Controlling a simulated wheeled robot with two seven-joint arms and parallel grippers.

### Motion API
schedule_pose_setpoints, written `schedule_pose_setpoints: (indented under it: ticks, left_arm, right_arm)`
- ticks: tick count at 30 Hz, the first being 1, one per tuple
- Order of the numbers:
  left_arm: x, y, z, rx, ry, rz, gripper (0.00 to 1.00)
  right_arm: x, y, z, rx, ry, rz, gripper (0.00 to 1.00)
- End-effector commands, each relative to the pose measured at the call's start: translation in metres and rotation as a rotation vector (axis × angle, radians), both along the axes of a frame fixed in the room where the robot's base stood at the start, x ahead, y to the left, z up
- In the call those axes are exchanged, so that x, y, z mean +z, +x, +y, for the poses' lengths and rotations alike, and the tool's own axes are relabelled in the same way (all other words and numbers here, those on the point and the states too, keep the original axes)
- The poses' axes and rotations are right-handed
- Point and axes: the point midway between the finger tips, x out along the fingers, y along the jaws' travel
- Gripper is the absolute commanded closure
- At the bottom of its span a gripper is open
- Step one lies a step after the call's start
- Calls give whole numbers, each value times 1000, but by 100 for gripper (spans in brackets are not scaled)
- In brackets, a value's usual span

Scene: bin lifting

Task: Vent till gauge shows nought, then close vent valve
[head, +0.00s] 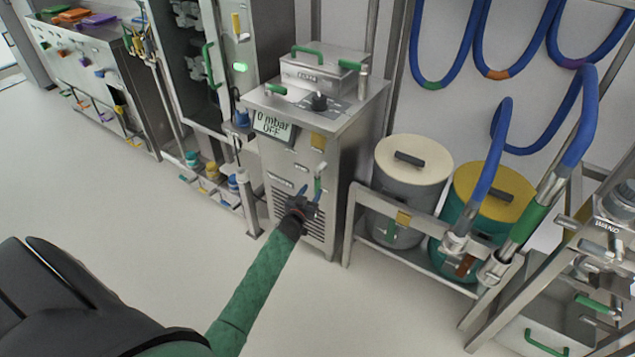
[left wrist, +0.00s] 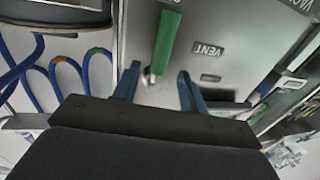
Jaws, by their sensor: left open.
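The steel vacuum cabinet (head: 300,150) stands ahead in the head view. Its gauge display (head: 272,126) reads "0 mbar OFF". The vent valve has a green lever (head: 318,184) on the cabinet's front; in the left wrist view the green lever (left wrist: 165,45) stands beside the "VENT" label (left wrist: 209,49). My left gripper (head: 309,194) is at the lever in the head view. In the left wrist view its blue fingers (left wrist: 158,88) are open, spread either side of the lever's pivot end. Whether they touch it I cannot tell. My right gripper is not in view.
Two lidded drums (head: 412,165) stand on a low rack right of the cabinet, with blue hoses (head: 492,150) above. A lidded steel box (head: 322,72) sits on the cabinet top. The floor (head: 130,215) left of the arm is clear.

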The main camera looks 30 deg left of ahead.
Motion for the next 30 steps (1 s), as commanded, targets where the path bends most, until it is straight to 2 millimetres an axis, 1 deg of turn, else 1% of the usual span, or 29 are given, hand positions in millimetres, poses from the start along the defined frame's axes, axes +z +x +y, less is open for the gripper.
schedule_pose_setpoints:
  ticks: [1, 6, 12, 18, 27, 28, 30]
  left_arm:
    - [1, 7, 1, 1, 0, 0, 57]
    - [2, 30, 4, 1, 0, 0, 57]
    - [1, 52, 6, 1, 1, 1, 57]
    - [1, 63, 8, 1, 1, 1, 57]
    - [0, 64, 8, 1, 1, 2, 57]
    - [0, 64, 8, 1, 1, 2, 59]
    - [0, 64, 8, 1, 1, 2, 73]
  right_arm:
    - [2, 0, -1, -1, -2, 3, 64]
    - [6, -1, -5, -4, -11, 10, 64]
    - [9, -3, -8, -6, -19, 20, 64]
    - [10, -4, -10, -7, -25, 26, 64]
    - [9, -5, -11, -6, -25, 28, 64]
    - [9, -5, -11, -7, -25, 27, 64]
    - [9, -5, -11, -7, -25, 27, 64]
